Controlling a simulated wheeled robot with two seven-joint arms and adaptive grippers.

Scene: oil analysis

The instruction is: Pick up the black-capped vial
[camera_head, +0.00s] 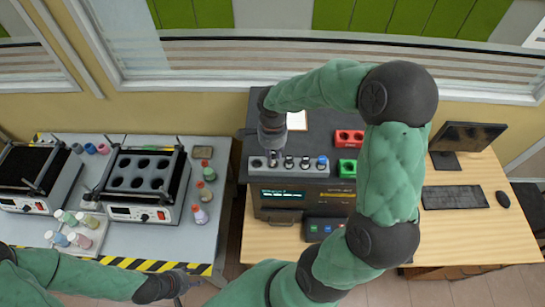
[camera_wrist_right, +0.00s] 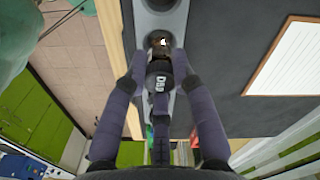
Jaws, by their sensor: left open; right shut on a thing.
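A grey rack (camera_head: 262,174) on the front of the dark analyser holds a row of small vials. My right gripper (camera_head: 272,152) reaches down to the rack near its left end, beside an empty hole. In the right wrist view its fingers (camera_wrist_right: 157,62) are shut around a dark vial (camera_wrist_right: 158,42), which looks black-capped and sits at the rack's strip. The fingers hide part of it. To its right in the head view stand black-capped vials (camera_head: 289,162) and a blue-capped vial (camera_head: 322,162). My left gripper (camera_head: 192,277) is open and empty at the left table's front edge.
The left table (camera_head: 215,235) carries two heater units, one a block heater (camera_head: 145,175), and several coloured bottles. A monitor and keyboard (camera_head: 454,196) stand right.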

